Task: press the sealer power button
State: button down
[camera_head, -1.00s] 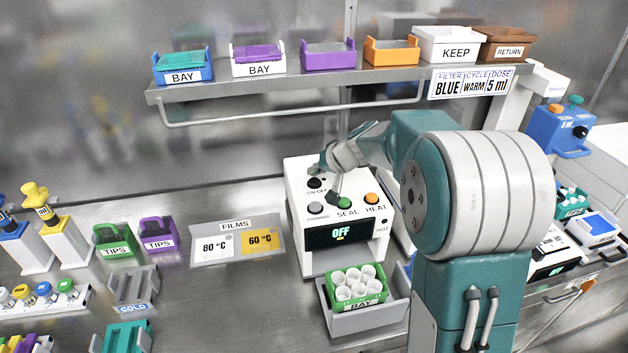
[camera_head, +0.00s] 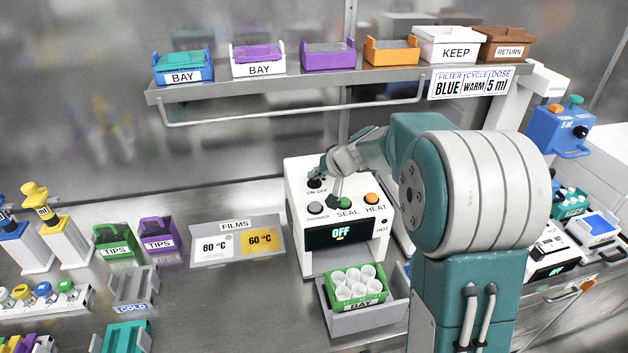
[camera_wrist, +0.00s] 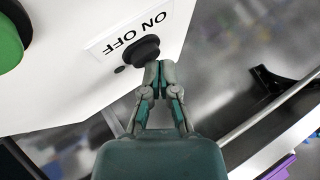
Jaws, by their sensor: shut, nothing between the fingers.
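The sealer (camera_head: 300,236) is a white box on the bench, and its display (camera_head: 341,233) reads OFF. Its black ON OFF button (camera_head: 315,183) is at the upper left of the top face. In the wrist view the black button (camera_wrist: 146,48) stands beside the ON OFF label (camera_wrist: 132,34). My gripper (camera_wrist: 158,66) is shut and empty, with its fingertips right at the button's near edge. I cannot tell whether they touch it. In the head view my gripper (camera_head: 322,172) is over the button and partly covers it.
A grey button (camera_head: 315,208), a green SEAL button and an orange HEAT button (camera_head: 371,199) are close by on the sealer. A green rack of white tubes (camera_head: 357,287) sits in a grey tray in front. A shelf with several bins (camera_head: 330,80) runs above and behind.

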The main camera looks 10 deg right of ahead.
aim_at(315, 182)
jog(key=shift+f, duration=0.25)
dwell(0.3)
jog(key=shift+r, duration=0.9)
jog(key=shift+r, duration=0.1)
jog(key=shift+r, duration=2.85)
jog(key=shift+s, duration=0.1)
jog(key=s+a+r+n+g+h, duration=0.1)
jog(key=s+r, duration=0.1)
jog(key=s, duration=0.7)
jog(key=s+a+r+h, duration=0.1)
jog(key=s+a+r, duration=0.1)
jog(key=s, duration=0.7)
jog(key=s+d+f+h, duration=0.1)
jog(key=s+f, duration=0.1)
jog(key=s, duration=0.6)
jog(key=s+d+f+h, duration=0.1)
jog(key=s+f+h, duration=0.1)
jog(key=s, duration=0.7)
jog(key=shift+s+d+f+n+g, duration=0.2)
jog(key=shift+d+f+n+g, duration=0.15)
jog(key=shift+d+n+g, duration=0.05)
